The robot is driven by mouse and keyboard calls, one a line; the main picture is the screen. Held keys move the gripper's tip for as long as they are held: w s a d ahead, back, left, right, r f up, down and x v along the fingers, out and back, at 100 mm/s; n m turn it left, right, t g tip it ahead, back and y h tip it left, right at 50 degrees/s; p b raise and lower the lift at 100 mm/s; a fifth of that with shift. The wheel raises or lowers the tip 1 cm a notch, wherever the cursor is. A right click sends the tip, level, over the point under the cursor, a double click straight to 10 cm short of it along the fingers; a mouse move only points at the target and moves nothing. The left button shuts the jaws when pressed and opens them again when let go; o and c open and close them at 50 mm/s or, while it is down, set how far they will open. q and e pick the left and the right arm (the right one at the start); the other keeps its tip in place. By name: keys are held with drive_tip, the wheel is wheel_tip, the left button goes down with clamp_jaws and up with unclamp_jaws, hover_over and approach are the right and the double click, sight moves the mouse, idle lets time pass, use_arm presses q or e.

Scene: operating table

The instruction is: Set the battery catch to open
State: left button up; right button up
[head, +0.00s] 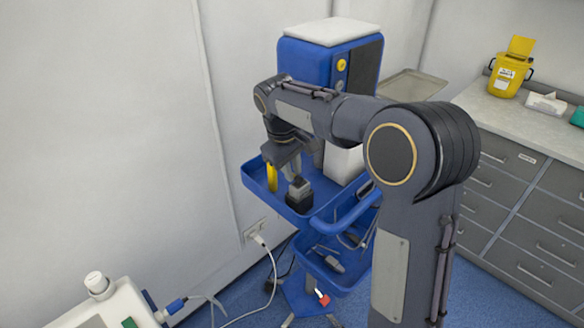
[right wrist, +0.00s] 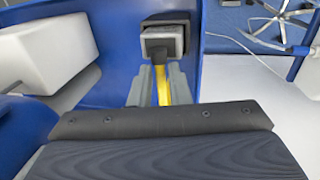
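A battery-like block, black with a grey surround, shows in the right wrist view (right wrist: 166,40), just beyond my right fingertips. In the head view a black block (head: 299,197) stands in the blue tray, with a grey part above it. My right gripper (head: 285,160) reaches down over the tray; its two grey fingers also show in the right wrist view (right wrist: 161,88). A yellow strip (right wrist: 161,92) shows in the narrow gap between them. I cannot tell whether they grip it. The battery catch is not clearly seen. My left gripper is out of view.
The blue tray (head: 262,185) has raised rims. A white box (head: 343,163) stands right of the gripper, and a lower shelf (head: 345,277) holds metal tools. A blue cabinet (head: 305,62) rises behind. Wall at left, grey drawers (head: 518,200) at right.

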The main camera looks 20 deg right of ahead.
clamp_jaws()
drive_tip(key=shift+w+d+r+n+p, duration=0.1)
drive_tip(key=shift+d+r+n+p, duration=0.05)
drive_tip(key=shift+d+n+p, duration=0.3)
drive_tip(key=shift+w+d+n, duration=0.35)
drive_tip(key=shift+d+n, duration=0.2)
drive_tip(key=shift+n, duration=0.6)
drive_tip(key=o, duration=0.6)
unclamp_jaws()
drive_tip(key=shift+o, duration=0.2)
drive_tip(key=r, duration=0.2)
drive_tip(key=a+r, duration=0.1)
drive_tip(key=r, duration=0.2)
drive_tip(key=s+r, duration=0.1)
drive_tip(key=r, duration=0.1)
drive_tip(key=shift+a+r, duration=0.15)
drive_tip(key=shift+r, duration=0.05)
